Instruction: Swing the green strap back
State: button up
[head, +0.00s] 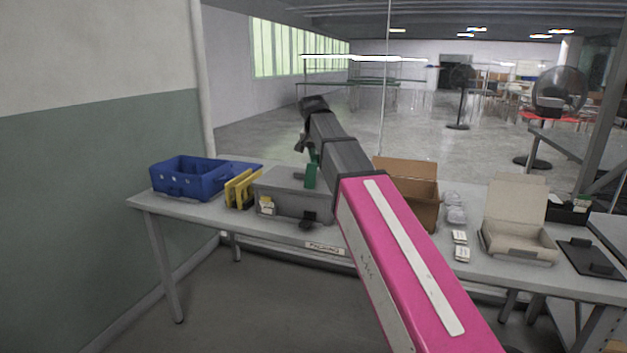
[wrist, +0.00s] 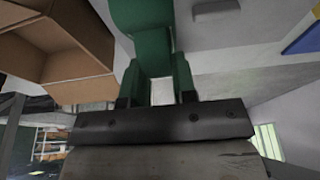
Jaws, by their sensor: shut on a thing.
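The green strap (head: 311,174) shows at the grey box (head: 287,205) on the table, just left of my arm in the head view. In the wrist view the green strap (wrist: 148,30) runs up from between the fingers. In the head view my arm hides part of the box, and the fingertips are too small to make out clearly.
A blue crate (head: 187,178) and yellow pieces (head: 240,188) stand left of the grey box. To the right are an open cardboard box (head: 415,187), small white packs (head: 461,246), an open pale carton (head: 518,225) and a black tray (head: 592,258). The table's front left is bare.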

jog(key=shift+w+d+r, duration=0.2)
jog(key=shift+w+r, duration=0.4)
jog(key=shift+r, duration=0.05)
jog(key=shift+w, duration=0.1)
jog(key=shift+w+d+r, duration=0.25)
jog(key=shift+w+r, duration=0.2)
jog(key=shift+w, duration=0.15)
jog(key=shift+w+d+r, duration=0.25)
jog(key=shift+w+r, duration=0.15)
jog(key=shift+w, duration=0.25)
jog(key=shift+w+d+r, duration=0.25)
jog(key=shift+w+r, duration=0.2)
jog(key=shift+w, duration=0.15)
jog(key=shift+w+d+r, duration=0.2)
jog(key=shift+w+d, duration=0.05)
jog(key=shift+w, duration=0.5)
jog(key=shift+w+d+r, duration=0.25)
jog(key=shift+w+d, duration=0.05)
jog(key=shift+w, duration=0.4)
jog(key=shift+w+d+r, duration=0.2)
jog(key=shift+w+d, duration=0.05)
jog(key=shift+w, duration=0.5)
jog(key=shift+w, duration=0.1)
